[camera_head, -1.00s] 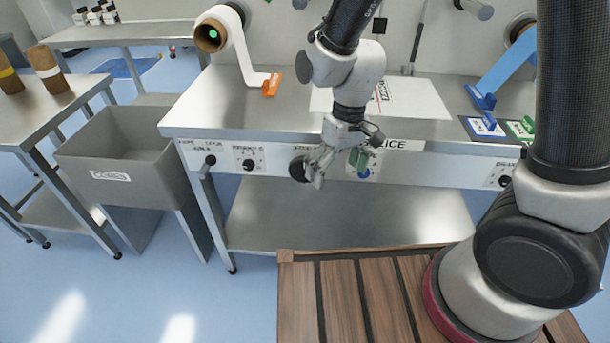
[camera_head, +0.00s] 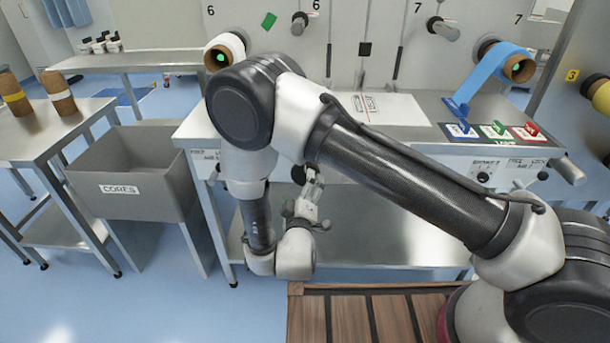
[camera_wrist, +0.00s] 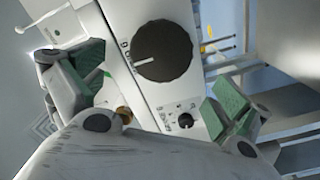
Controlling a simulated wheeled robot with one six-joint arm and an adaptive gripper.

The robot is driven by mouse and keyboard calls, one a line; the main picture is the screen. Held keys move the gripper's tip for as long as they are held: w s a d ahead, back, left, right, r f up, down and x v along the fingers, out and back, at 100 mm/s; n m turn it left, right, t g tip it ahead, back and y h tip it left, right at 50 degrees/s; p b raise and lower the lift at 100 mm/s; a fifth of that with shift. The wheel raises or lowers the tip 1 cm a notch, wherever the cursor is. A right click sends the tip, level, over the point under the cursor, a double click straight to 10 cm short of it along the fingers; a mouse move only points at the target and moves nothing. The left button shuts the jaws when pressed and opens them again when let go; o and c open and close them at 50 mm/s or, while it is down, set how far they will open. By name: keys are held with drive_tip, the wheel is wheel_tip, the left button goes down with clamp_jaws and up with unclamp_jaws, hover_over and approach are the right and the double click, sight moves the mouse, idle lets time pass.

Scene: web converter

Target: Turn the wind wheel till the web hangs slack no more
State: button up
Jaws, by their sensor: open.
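A large black round knob (camera_wrist: 162,50) with a white pointer line, likely the wind wheel, sits on the white front panel (camera_wrist: 120,45) in the wrist view. Its label is not readable. My gripper (camera_wrist: 157,92) is open, its green pads apart, with the knob ahead between and beyond them, not gripped.
A smaller black knob (camera_wrist: 186,120) is below the large one. A blue web (camera_head: 488,70) runs from its roll to a blue clip at right.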

sight(303, 175)
drive_tip(key=w, duration=0.7)
drive_tip(key=shift+w+d, duration=0.1)
drive_tip(key=shift+w, duration=0.3)
drive_tip(key=c, duration=1)
